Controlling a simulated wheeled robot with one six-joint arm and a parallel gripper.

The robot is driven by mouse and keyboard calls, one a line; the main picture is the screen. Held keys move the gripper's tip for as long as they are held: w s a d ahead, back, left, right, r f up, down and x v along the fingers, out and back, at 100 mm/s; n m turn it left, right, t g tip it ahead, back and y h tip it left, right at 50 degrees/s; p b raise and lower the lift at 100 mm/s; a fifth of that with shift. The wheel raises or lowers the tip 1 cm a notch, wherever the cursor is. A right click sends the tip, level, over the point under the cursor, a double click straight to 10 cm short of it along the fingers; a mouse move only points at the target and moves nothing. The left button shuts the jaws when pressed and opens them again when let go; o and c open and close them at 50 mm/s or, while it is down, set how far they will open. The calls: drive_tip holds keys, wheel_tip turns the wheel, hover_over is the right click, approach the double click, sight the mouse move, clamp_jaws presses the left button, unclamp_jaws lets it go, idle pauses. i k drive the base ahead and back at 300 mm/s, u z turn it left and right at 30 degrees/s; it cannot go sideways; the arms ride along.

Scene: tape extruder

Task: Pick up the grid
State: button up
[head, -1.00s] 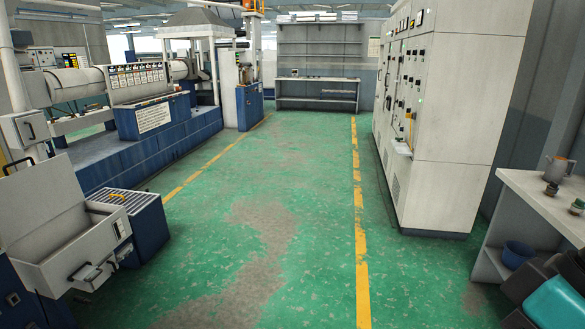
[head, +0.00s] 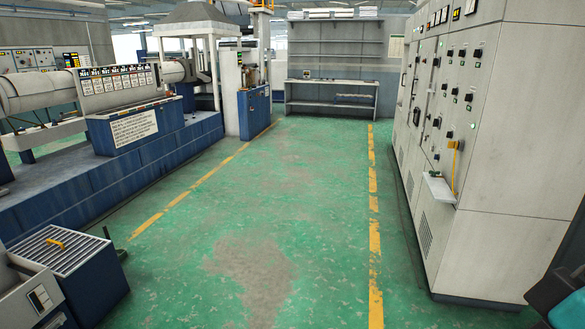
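A slatted metal grid (head: 62,250) lies on top of a low dark blue box (head: 92,292) at the lower left of the head view. A small yellow piece (head: 54,242) sits on the slats; I cannot tell whether it is fixed to the grid. The grid's far and right edges show clearly. A light grey housing partly covers the box at its near left. My gripper is not in view; only a dark and teal part that looks like my arm shows at the right edge.
The green floor (head: 250,230) is clear between the yellow lines. A blue-based machine line (head: 90,195) runs along the left. A tall grey control cabinet (head: 520,130) stands at the right. A workbench with shelves (head: 332,95) stands at the back.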

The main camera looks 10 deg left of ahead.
sight(49, 240)
drive_tip(key=i, duration=0.8)
drive_tip(key=u, duration=2.8)
drive_tip(key=i, duration=2.05)
drive_tip(key=z, duration=0.8)
